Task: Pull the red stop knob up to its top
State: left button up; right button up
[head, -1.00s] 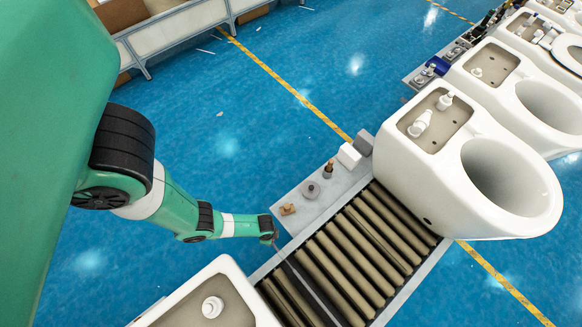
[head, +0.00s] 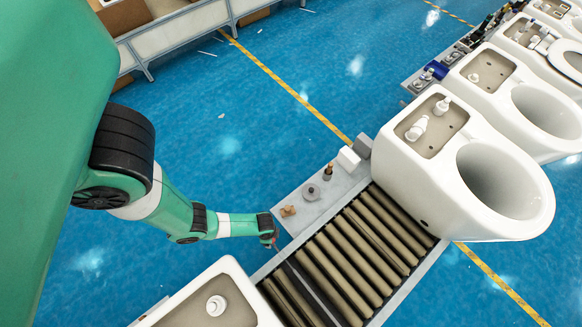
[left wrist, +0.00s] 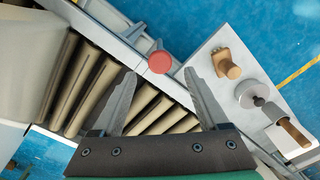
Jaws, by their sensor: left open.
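The red stop knob (left wrist: 160,62) shows in the left wrist view as a round red cap beside the conveyor's side rail. My left gripper (left wrist: 159,73) is open, with one finger to each side of the knob in the picture. No finger visibly touches the knob, and I cannot tell the depth between them. In the head view my left gripper (head: 273,243) is at the conveyor's near left edge, and the knob is too small or hidden to make out. My right gripper is in neither view.
The roller conveyor (head: 345,250) carries a white toilet (head: 470,165), with another toilet (head: 213,285) at the bottom. Blue floor is open to the left.

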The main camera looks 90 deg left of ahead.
pick_arm(q)
notch_tip(320, 180, up, 7)
jog(key=p, duration=0.4)
